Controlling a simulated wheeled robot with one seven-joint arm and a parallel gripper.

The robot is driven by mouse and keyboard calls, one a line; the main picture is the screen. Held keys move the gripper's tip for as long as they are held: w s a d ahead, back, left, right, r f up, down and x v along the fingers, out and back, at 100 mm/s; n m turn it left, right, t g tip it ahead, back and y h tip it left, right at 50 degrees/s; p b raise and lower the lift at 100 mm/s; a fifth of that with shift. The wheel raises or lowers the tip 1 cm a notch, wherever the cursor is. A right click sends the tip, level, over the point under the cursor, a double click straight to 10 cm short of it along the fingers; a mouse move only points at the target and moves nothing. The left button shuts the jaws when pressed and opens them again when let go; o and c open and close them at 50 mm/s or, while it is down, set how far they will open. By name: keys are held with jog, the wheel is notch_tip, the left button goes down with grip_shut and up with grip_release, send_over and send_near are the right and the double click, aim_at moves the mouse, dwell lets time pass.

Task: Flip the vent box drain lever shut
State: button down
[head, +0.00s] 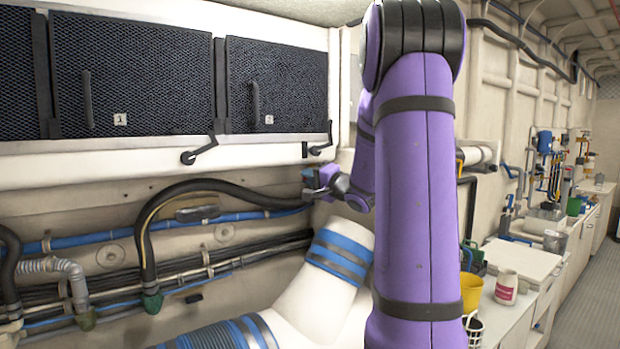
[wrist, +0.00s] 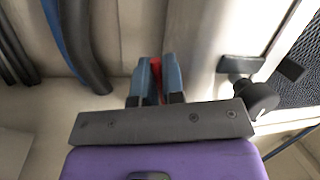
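The vent box (head: 165,148) is a long white housing with dark mesh panels marked 1 and 2. Two black levers sit on its lower edge: one (head: 199,149) below panel 1 slants up to the right, and one (head: 322,140) below panel 2 stands near its right end. A black lever with a round hub also shows right of my fingers in the wrist view (wrist: 256,97). I cannot tell which one is the drain lever. My gripper (head: 308,180) is just below the right lever. Its blue fingers (wrist: 160,82) are close together, with something red between them, perhaps a pad or handle.
A black hose (head: 190,186) curves left of my gripper, above blue and black pipes on the wall. A white duct with blue bands (head: 342,250) lies below. A counter with a yellow bucket (head: 471,292) and a white can (head: 506,287) is at right.

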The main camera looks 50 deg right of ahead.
jog(key=shift+r+m+t+h, duration=0.15)
jog(key=shift+r+m+h, duration=0.1)
jog(key=shift+m, duration=0.8)
jog(key=shift+r+m+t+h, duration=0.15)
jog(key=shift+r+m+h, duration=0.1)
jog(key=shift+m, duration=0.8)
jog(key=c, duration=1.5)
grip_release()
jog(key=shift+n, duration=0.3)
